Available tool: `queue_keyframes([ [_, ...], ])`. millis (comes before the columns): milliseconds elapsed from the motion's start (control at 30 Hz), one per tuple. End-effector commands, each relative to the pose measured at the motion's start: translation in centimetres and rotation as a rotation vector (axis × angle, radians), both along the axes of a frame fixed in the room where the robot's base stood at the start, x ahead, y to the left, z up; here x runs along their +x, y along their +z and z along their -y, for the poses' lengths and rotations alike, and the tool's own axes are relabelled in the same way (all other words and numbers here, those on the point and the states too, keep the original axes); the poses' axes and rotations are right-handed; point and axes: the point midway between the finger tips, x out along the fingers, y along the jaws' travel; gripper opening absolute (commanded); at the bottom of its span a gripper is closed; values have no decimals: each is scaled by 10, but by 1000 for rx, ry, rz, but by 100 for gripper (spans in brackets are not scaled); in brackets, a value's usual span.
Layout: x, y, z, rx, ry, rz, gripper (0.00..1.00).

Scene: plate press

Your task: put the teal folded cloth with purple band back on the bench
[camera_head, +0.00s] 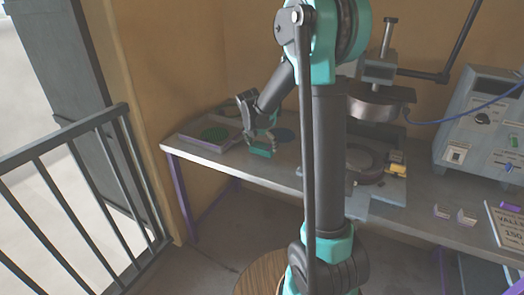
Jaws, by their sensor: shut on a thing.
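The teal folded cloth (260,152) is a small teal block shape in the head view, over the left part of the bench. My gripper (261,143) points down and is shut on the cloth from above. The purple band cannot be made out at this size. The cloth is at or just above the top of the grey bench (225,158); I cannot tell whether it touches. Part of the bench behind my arm is hidden.
The press (378,104) and a grey control box (482,118) stand to the right. A railing (70,150) is at left, and a round wooden top (262,274) is below.

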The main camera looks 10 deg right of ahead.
Motion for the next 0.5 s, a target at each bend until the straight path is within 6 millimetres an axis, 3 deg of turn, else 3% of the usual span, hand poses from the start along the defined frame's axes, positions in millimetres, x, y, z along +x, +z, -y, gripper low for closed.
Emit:
queue_keyframes([
  [200, 0, -25, 0, 0, 0, 0, 63],
  [500, 0, -27, 0, 0, 0, 0, 63],
])
